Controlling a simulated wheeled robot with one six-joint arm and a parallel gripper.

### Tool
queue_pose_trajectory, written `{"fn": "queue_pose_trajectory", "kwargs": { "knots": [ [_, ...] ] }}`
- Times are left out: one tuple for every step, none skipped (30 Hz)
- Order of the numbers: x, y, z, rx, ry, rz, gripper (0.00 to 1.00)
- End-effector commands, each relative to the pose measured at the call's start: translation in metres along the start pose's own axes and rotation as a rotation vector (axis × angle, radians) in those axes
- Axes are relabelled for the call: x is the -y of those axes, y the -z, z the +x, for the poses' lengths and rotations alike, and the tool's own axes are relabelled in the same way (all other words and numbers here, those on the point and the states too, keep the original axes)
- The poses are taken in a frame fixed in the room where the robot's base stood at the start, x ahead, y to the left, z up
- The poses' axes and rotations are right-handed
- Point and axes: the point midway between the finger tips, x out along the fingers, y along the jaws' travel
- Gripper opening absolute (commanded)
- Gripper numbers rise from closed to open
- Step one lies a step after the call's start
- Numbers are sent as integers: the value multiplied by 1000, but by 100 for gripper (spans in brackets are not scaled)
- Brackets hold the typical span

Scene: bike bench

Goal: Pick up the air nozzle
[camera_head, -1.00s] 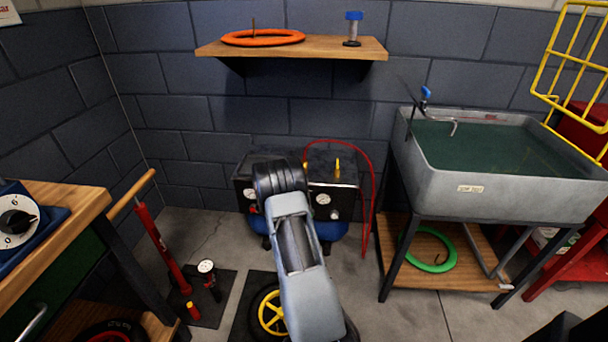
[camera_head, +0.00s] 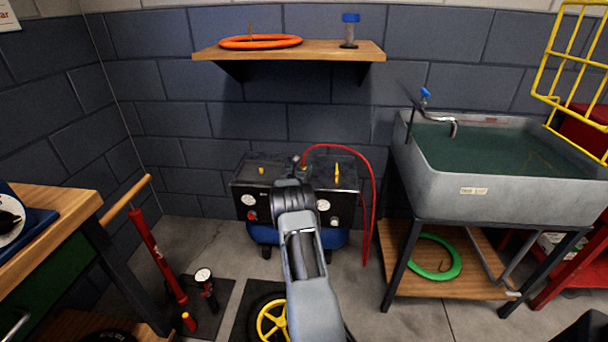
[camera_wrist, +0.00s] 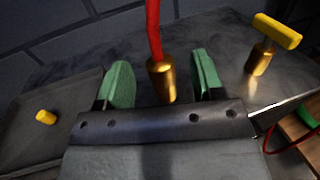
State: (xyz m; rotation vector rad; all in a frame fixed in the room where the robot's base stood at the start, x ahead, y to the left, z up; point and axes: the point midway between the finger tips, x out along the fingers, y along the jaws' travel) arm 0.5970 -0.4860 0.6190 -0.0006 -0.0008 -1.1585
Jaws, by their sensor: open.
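The air nozzle (camera_wrist: 161,80) is a brass cylinder on the end of a red hose (camera_wrist: 153,28). In the wrist view it stands between the two green pads of my gripper (camera_wrist: 160,62), which is open with a gap on each side of the nozzle. The jaws are not closed on it. In the head view the red hose (camera_head: 369,190) arcs from the top of the black compressor (camera_head: 345,202) and hangs down on the right. My arm covers the middle of the compressor there, and the jaws are hidden or too small to make out.
A yellow T-handle (camera_wrist: 277,32) on a brass stem stands right of my gripper, and a yellow knob (camera_wrist: 46,117) is on the left. A grey sink (camera_head: 500,185) stands to the right. A wooden shelf (camera_head: 330,53) is above. A workbench (camera_head: 50,215) is at the left.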

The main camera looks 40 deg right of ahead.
Motion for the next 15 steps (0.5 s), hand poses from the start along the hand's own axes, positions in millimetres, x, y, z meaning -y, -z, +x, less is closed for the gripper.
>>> {"fn": "queue_pose_trajectory", "kwargs": {
  "knots": [
    [1, 4, 7, 1, 1, 2, 62],
    [0, 4, 10, 1, 2, 2, 62],
    [0, 4, 14, 0, 1, 2, 62],
    [0, 3, 16, 1, 1, 2, 62],
    [0, 3, 19, 1, 1, 2, 62],
    [0, 3, 22, 0, 0, 1, 62],
    [0, 3, 23, 0, 0, 0, 62],
    [0, 2, 25, 0, 0, 1, 62],
    [0, 2, 26, 0, 0, 1, 62],
    [0, 2, 27, 0, 0, 1, 62],
    [0, 1, 28, 0, 0, 1, 62],
    [0, 1, 28, 0, 0, 1, 62],
    [0, 1, 28, 0, 0, 1, 62],
    [0, 1, 28, 0, 0, 1, 62],
    [0, 1, 28, 0, 0, 1, 62]
  ]
}}
